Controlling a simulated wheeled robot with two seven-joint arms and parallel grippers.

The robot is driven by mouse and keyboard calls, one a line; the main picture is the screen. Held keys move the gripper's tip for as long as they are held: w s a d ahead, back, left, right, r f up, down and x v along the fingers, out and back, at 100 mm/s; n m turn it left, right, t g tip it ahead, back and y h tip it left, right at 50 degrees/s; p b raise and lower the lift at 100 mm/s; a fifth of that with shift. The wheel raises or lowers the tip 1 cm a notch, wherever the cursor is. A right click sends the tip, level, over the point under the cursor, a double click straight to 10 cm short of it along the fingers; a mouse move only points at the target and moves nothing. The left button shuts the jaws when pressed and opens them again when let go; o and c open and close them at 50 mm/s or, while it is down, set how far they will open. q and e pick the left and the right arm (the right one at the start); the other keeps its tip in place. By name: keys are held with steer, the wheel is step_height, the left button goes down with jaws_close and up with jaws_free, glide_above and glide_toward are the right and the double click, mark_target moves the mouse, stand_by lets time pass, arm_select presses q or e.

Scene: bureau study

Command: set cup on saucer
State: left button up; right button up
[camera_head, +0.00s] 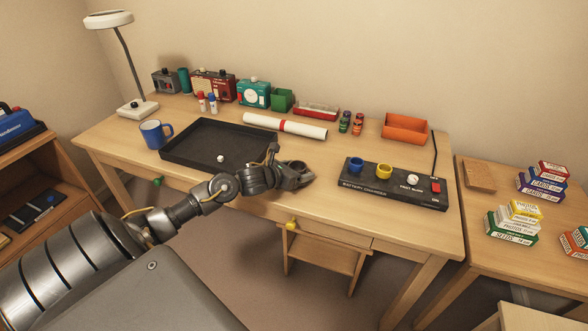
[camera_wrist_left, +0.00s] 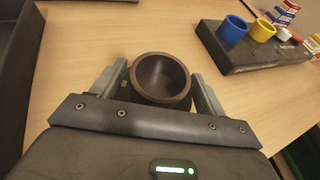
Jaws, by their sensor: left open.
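A dark brown round cup (camera_wrist_left: 160,78) stands on the desk in the left wrist view, its open mouth facing up. My left gripper (camera_wrist_left: 158,92) is open, with one finger on each side of the cup. I cannot tell whether the fingers touch it. In the head view my left gripper (camera_head: 294,175) is low over the front middle of the desk and mostly hides the cup. A blue mug (camera_head: 153,135) stands at the left of the desk. I cannot make out a saucer in either view. My right gripper is not in view.
A black tray (camera_head: 176,155) lies left of my gripper. A black battery charger (camera_head: 394,189) with blue and yellow rings lies to the right. A rolled paper (camera_head: 286,126), boxes and an orange bin (camera_head: 405,130) stand behind. The desk between roll and charger is mostly bare.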

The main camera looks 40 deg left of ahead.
arm_select(q)
steer(key=shift+r, duration=0.2)
steer(key=v, duration=1)
steer(key=shift+s+f, duration=0.1)
steer(key=shift+s, duration=0.2)
steer(key=shift+s+a+r, duration=0.1)
steer(key=shift+s+r, duration=0.25)
steer(key=shift+s, duration=0.25)
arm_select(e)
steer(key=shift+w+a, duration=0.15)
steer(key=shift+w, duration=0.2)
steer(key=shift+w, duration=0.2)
